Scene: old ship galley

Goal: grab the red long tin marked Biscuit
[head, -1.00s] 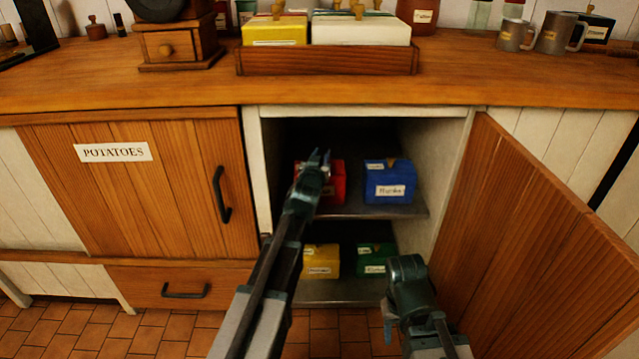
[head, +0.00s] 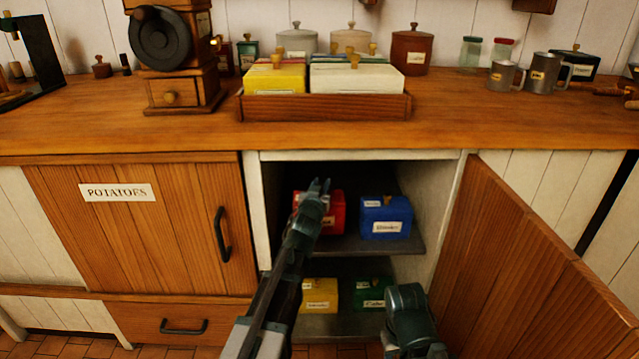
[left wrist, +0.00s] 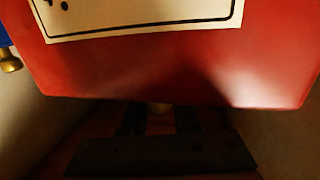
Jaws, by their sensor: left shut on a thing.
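A red tin (head: 337,212) stands on the upper shelf of the open cupboard, at the left. Its pale label is mostly hidden behind my left gripper (head: 317,188), and I cannot read it. The red tin (left wrist: 170,75) fills much of the left wrist view, with part of its label at the top. My left gripper's dark fingers (left wrist: 158,118) are shut at a small knob on the tin's edge. My right gripper (head: 405,305) is low in front of the cupboard's right side; its jaws do not show clearly.
A blue tin (head: 385,217) stands right of the red one. A yellow tin (head: 320,294) and a green tin (head: 371,294) are on the lower shelf. The open door (head: 530,270) swings out at right. A wooden tray (head: 325,109) with tins is on the counter above.

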